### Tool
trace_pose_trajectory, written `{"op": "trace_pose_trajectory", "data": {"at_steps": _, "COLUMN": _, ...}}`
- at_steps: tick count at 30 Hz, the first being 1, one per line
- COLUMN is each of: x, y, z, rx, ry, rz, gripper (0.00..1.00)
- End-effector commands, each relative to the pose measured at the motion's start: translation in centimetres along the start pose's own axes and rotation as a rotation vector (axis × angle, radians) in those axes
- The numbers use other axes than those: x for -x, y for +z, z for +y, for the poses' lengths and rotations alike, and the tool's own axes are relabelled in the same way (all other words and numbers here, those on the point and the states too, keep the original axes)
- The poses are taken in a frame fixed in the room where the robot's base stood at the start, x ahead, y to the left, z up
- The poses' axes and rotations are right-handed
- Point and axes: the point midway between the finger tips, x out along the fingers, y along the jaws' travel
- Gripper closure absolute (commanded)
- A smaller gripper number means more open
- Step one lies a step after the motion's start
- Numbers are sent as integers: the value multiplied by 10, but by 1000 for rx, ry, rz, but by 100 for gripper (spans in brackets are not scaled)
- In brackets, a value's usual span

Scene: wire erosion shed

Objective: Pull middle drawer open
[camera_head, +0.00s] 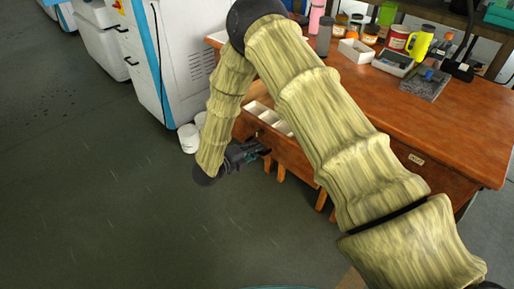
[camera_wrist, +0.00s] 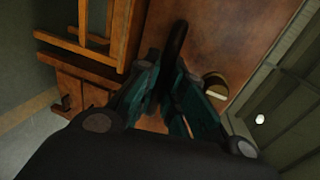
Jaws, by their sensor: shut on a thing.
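A wooden table (camera_head: 455,125) has a drawer (camera_head: 290,152) standing partly open on its front left side, with white compartments (camera_head: 262,113) showing inside. My gripper (camera_head: 264,152) is low at the front of this drawer. In the wrist view, my gripper (camera_wrist: 172,95) has its teal-padded fingers closed around a dark handle (camera_wrist: 176,42) on a brown wooden front (camera_wrist: 215,35). A small round brass-coloured fitting (camera_wrist: 215,86) is beside the fingers. My arm hides much of the drawer row, so how far the drawer is out is hard to tell.
Another drawer front with a label plate (camera_head: 415,158) is to the right and looks closed. Bottles, jars, a yellow mug (camera_head: 419,45) and a white tray (camera_head: 356,51) stand on the tabletop. A white and blue machine (camera_head: 185,60) and white buckets (camera_head: 189,138) are at the left. The floor in front is clear.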

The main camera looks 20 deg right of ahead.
Motion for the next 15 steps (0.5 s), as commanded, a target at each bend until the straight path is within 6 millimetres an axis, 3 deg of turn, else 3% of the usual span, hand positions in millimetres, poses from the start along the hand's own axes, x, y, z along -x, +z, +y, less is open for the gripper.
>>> {"op": "trace_pose_trajectory", "data": {"at_steps": 2, "x": 1, "y": 2, "z": 0, "rx": -2, "ry": 0, "rz": -5, "gripper": 100}}
{"op": "trace_pose_trajectory", "data": {"at_steps": 3, "x": 1, "y": 2, "z": -1, "rx": -2, "ry": 0, "rz": -4, "gripper": 82}}
{"op": "trace_pose_trajectory", "data": {"at_steps": 6, "x": 0, "y": 1, "z": -1, "rx": -2, "ry": 0, "rz": -3, "gripper": 67}}
{"op": "trace_pose_trajectory", "data": {"at_steps": 15, "x": 0, "y": 0, "z": 0, "rx": -1, "ry": 0, "rz": -1, "gripper": 67}}
